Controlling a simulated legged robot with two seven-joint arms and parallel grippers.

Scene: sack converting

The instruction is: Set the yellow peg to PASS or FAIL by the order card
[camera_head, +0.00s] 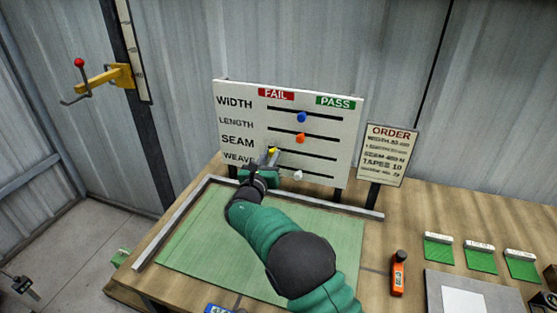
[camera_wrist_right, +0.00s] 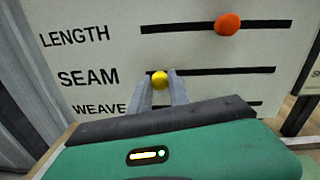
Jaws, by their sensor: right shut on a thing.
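The white board (camera_head: 235,98) has rows WIDTH, LENGTH, SEAM and WEAVE, with a red FAIL label (camera_head: 276,94) on the left and a green PASS label (camera_head: 336,102) on the right. The yellow peg (camera_wrist_right: 160,79) is at the left, FAIL end of the SEAM slot. My right gripper (camera_head: 270,158) is shut on the yellow peg, its fingers either side of it in the wrist view (camera_wrist_right: 161,84). The order card (camera_head: 388,152) stands right of the board; its small lines are too blurred to read surely. My left gripper is not in view.
A blue peg (camera_head: 302,117) and an orange peg (camera_head: 300,138) sit mid-slot above; a white peg (camera_head: 298,175) sits in the WEAVE slot. A green mat (camera_head: 190,240) lies before the board. An orange tool (camera_head: 398,273) and green sample pieces (camera_head: 480,258) are at right.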

